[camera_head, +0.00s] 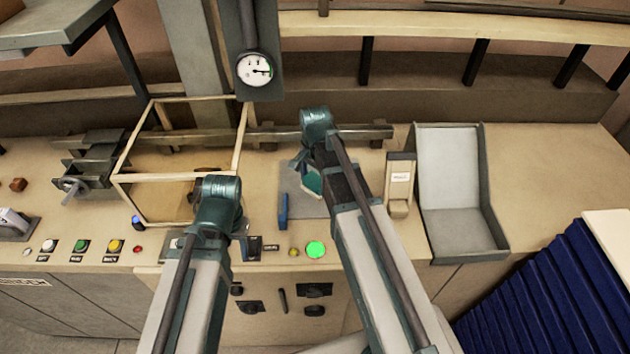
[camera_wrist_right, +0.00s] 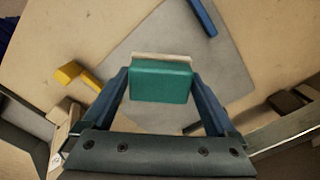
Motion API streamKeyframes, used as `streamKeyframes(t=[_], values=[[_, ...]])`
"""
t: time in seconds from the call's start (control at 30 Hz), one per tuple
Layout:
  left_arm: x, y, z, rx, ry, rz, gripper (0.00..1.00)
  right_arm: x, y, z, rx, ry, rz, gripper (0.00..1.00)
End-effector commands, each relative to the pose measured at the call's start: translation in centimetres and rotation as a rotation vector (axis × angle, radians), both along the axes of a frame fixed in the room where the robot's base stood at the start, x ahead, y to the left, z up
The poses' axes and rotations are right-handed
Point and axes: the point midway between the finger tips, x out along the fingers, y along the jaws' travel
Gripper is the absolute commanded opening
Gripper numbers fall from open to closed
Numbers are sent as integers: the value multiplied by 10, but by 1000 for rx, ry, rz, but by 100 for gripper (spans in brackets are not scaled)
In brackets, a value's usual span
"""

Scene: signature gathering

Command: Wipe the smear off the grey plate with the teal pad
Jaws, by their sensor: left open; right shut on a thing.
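The grey plate (camera_head: 297,205) lies flat on the bench in front of the column, and it also shows in the right wrist view (camera_wrist_right: 225,62). My right gripper (camera_wrist_right: 160,84) is shut on the teal pad (camera_wrist_right: 160,82), a block with a pale strip along its far edge. The pad also shows in the head view (camera_head: 312,184), over the plate; whether it touches the plate I cannot tell. No smear shows on the visible part of the plate; the pad and arm hide some of it. My left gripper (camera_head: 196,190) is open by the wooden frame, mostly hidden by its wrist.
A blue bar (camera_head: 283,211) lies at the plate's left edge. A wooden open frame (camera_head: 178,176) stands left. A beige box (camera_head: 399,190) and a grey chute (camera_head: 450,180) stand right. A yellow piece (camera_wrist_right: 75,74) shows beside the plate. A green lit button (camera_head: 316,250) is in front.

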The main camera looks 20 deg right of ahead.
Motion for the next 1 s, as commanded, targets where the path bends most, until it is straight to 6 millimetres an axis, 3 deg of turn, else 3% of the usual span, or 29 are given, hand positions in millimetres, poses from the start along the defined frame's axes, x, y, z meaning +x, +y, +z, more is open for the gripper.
streamKeyframes(t=[0.37,0.77,1.0], values=[[0,0,4,0,0,0,50,0,0,4,0,0,0,32],[0,0,35,0,0,0,50,0,0,34,0,0,0,32],[0,0,33,0,0,0,50,0,0,33,0,0,0,32]])
